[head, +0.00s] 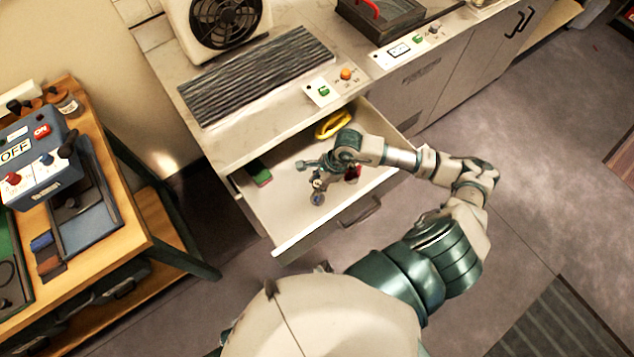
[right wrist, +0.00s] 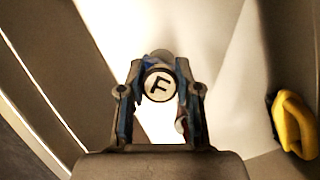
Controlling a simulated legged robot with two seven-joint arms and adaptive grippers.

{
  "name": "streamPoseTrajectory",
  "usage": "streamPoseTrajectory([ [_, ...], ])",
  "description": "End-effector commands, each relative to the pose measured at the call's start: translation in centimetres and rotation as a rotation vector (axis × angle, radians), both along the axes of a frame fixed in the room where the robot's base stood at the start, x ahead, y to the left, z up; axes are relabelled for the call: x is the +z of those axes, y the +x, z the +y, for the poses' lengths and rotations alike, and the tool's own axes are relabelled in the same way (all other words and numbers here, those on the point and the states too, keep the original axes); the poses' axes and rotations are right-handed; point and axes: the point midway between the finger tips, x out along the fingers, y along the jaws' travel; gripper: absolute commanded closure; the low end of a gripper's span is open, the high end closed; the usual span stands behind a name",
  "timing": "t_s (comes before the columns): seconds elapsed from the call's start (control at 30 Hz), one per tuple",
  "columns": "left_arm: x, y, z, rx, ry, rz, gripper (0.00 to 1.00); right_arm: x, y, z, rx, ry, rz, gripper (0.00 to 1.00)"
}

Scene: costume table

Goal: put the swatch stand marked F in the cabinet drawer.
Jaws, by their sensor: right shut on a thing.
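The swatch stand marked F shows in the right wrist view (right wrist: 159,86) as a round cap with a black F on a pale face, between the fingers. My right gripper (head: 318,180) is shut on it, over the inside of the open cabinet drawer (head: 292,215). In the head view the stand (head: 317,198) is a small grey-blue shape below the fingers. Whether its base touches the drawer floor I cannot tell. My left gripper is not in view.
The drawer also holds a yellow object (head: 333,124) at the back, a green block (head: 261,177) at the left and a red item (head: 352,173) beside my wrist. Bare drawer floor lies around the gripper. A wooden bench (head: 150,215) with a control box (head: 35,160) stands left.

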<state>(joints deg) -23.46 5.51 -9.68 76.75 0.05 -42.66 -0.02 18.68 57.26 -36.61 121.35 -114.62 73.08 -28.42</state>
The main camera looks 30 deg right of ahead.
Motion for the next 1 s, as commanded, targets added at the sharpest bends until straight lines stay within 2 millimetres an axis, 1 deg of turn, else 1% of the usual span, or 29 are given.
streamPoseTrajectory([
  [0.23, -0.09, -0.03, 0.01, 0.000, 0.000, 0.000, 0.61, -0.04, 0.03, 0.01, 0.000, 0.001, -0.001, 1.00],
  [0.77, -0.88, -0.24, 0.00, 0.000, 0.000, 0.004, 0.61, -0.84, 0.02, 0.01, 0.000, 0.001, -0.001, 1.00],
  [0.97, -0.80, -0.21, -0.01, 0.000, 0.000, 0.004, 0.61, -0.75, 0.03, 0.01, 0.000, 0.001, -0.001, 1.00],
  [1.0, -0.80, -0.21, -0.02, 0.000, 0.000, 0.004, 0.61, -0.75, 0.02, 0.00, 0.000, 0.001, -0.001, 0.60],
])
